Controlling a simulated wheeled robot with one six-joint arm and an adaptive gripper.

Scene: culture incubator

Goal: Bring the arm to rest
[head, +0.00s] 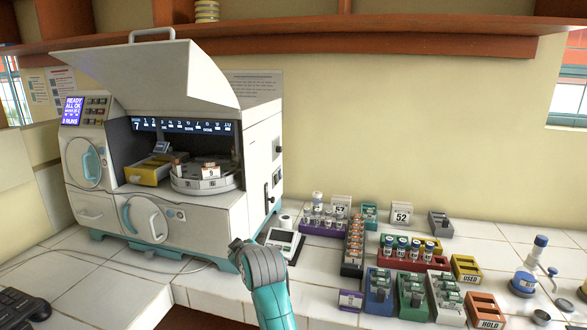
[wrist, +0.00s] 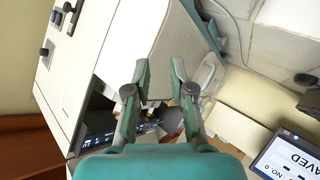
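My arm (head: 268,290) reaches up from the bottom of the head view, teal with a grey joint, in front of the bench edge and right of the incubator (head: 205,215). The gripper's fingers cannot be made out there. In the wrist view my gripper (wrist: 160,70) has its two teal fingers apart, with nothing between them. The incubator (wrist: 110,45) also shows behind the fingers in the wrist view, turned on its side. Its hood is up in the head view, showing a round carousel (head: 205,184) and a yellow block (head: 148,170) inside.
A small white device (head: 284,240) stands just beyond my arm. Colored racks with vials, such as the red one (head: 415,262), crowd the bench to the right. A keyboard (head: 22,308) lies at lower left. A wooden shelf (head: 360,30) runs above.

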